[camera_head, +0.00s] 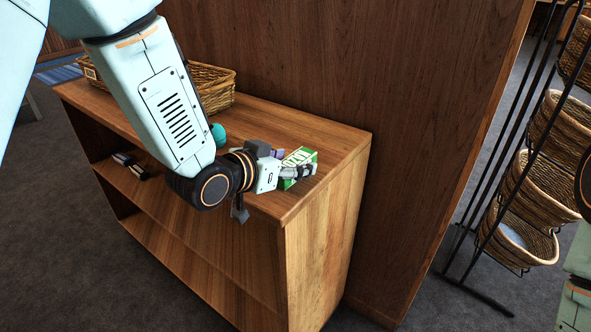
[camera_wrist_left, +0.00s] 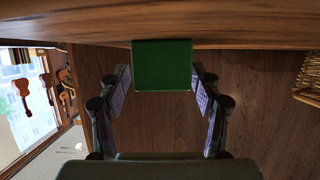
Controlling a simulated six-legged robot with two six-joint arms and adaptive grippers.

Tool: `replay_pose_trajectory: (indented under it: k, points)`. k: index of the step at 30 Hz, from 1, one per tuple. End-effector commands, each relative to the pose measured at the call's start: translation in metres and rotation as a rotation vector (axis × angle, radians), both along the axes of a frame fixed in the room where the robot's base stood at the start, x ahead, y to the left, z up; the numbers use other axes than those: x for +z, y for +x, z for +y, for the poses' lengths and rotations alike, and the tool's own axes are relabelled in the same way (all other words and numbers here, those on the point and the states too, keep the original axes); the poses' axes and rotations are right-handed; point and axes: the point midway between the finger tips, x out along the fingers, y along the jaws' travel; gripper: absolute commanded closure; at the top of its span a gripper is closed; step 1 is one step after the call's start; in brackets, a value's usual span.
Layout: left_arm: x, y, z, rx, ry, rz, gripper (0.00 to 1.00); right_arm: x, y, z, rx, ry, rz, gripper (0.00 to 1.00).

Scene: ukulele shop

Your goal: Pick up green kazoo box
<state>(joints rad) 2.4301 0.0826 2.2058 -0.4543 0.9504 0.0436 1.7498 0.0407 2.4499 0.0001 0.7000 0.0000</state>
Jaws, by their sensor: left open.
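The green kazoo box (camera_head: 301,156), with white lettering, stands on the top of the wooden shelf unit near its right end. In the left wrist view the green box (camera_wrist_left: 162,65) shows as a plain dark green face at the top middle. My left gripper (camera_head: 294,166) is open at the box, with one finger in front of it. In the wrist view its two purple-padded fingers (camera_wrist_left: 161,78) reach up on either side of the box's lower part. I cannot tell whether they touch it. My right gripper is out of view.
The wooden shelf unit (camera_head: 335,148) stands against a wooden panel (camera_head: 420,90). A wicker basket (camera_head: 212,89) and a small teal rounded thing (camera_head: 218,134) are on its top, left of the box. A black rack with wicker baskets (camera_head: 540,185) stands at right.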

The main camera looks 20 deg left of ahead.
Motion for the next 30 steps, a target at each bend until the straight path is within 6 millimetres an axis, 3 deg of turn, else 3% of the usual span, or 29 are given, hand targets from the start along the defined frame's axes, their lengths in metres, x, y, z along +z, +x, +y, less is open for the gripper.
replay_pose_trajectory:
  k: [3, 11, 27, 30]
  points:
    - [-0.0053, 0.0101, -0.0044, -0.001, 0.001, 0.001, 0.36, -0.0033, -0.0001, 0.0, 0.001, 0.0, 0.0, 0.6]
    - [-0.0049, 0.0138, -0.0055, -0.001, 0.0, 0.0, 0.36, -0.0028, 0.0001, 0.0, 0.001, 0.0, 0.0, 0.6]
    - [-0.005, 0.0134, -0.0053, -0.001, 0.0, 0.001, 0.81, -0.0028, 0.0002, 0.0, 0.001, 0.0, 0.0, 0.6]
    - [-0.0049, 0.0134, -0.0053, -0.001, 0.0, 0.0, 0.85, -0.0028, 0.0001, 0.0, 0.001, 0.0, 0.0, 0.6]
